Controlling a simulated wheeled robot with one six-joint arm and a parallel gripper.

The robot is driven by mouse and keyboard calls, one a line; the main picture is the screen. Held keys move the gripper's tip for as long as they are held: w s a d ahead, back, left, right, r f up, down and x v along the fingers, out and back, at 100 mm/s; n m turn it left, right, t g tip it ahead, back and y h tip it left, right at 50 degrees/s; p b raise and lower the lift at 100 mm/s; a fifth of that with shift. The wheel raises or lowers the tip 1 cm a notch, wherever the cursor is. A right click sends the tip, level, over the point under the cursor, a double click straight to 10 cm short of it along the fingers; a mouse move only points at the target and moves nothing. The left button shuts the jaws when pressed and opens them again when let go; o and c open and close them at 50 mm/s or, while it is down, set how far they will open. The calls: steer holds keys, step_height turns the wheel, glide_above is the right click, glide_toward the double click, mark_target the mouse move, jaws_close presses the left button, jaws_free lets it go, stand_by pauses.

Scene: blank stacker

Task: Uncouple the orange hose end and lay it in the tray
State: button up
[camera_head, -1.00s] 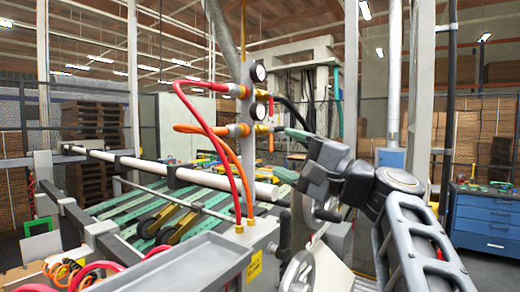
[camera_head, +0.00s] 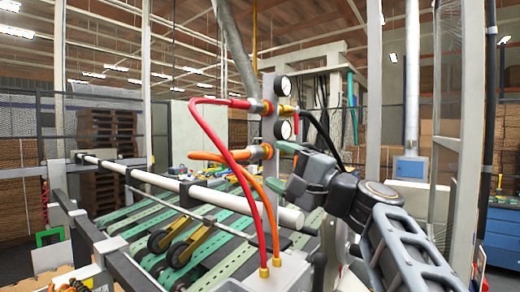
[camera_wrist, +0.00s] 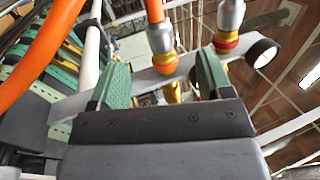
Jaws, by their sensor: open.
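The orange hose (camera_head: 217,157) runs to its orange hose end (camera_head: 256,152) at the lower coupling on the grey upright panel. In the wrist view this hose end (camera_wrist: 160,39), with a silver sleeve and orange ring, appears between my green fingers, above and beyond them. It looks still joined to the yellow fitting (camera_wrist: 173,90). In the wrist view my gripper (camera_wrist: 160,75) has both fingers apart with nothing held. The tray is not clearly in view.
A red hose (camera_head: 210,125) joins the panel (camera_head: 269,132) above the orange one; its coupling (camera_wrist: 229,20) is close to my right finger in the wrist view. A white bar (camera_head: 185,187) crosses left.

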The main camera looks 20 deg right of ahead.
mark_target(259, 156)
steer(key=shift+p+x, duration=0.3)
steer(key=shift+x, duration=2.55)
jaws_close()
